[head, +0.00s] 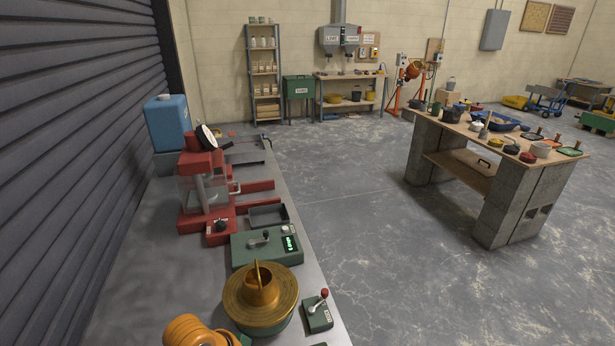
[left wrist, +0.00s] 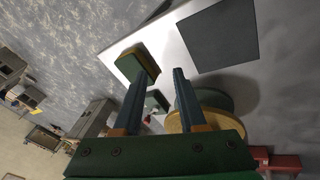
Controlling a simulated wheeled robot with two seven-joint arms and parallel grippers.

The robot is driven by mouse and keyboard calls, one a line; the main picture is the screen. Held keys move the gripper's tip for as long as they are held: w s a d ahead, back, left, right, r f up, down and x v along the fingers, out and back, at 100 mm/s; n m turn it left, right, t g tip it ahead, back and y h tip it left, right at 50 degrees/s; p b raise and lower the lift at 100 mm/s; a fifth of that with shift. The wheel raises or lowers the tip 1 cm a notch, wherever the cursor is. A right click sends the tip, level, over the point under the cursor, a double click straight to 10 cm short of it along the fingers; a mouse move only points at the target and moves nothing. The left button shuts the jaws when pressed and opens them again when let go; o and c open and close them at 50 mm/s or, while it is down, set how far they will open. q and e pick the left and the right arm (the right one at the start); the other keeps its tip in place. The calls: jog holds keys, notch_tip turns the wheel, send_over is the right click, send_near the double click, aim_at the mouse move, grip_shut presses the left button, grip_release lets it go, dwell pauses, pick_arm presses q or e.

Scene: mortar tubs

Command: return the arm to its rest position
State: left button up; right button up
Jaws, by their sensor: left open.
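My left gripper (left wrist: 160,76) shows in the left wrist view, its two dark fingers spread apart with nothing seen held between them. It is above the grey bench (head: 125,255). A green block with a yellowish side (left wrist: 137,63) lies by the tip of one finger; I cannot tell whether they touch. Beyond the fingers is a small green box with a red-knobbed lever (head: 318,312). A brass-coloured round lid with a raised spout (head: 262,290) sits on a green base beside it, partly behind a finger in the wrist view (left wrist: 195,118). My right gripper is in neither view.
A green scale-like unit (head: 267,245), a dark tray (head: 268,216), a red machine (head: 203,190) and a blue canister (head: 166,122) line the bench. A dark square mat (left wrist: 215,35) lies near its edge. A block-legged table (head: 490,138) stands right, with open floor between.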

pick_arm(q)
jog(key=s+a+f+t+y, duration=0.1)
jog(key=s+a+f+y, duration=0.3)
jog(key=s+a, duration=0.6)
jog(key=s+d+f+g+b, duration=0.1)
jog(key=s+f+b, duration=0.1)
jog(key=f, duration=0.9)
jog(key=s+d+f+b, duration=0.1)
jog(key=s+f, duration=0.1)
jog(key=f, duration=0.9)
jog(key=s+a+f+g+b, duration=0.1)
jog(key=s+a+f+b, duration=0.1)
jog(key=s+f, duration=1)
jog(key=shift+m, duration=0.4)
jog(key=shift+s+a, duration=0.1)
jog(key=shift+s, duration=0.05)
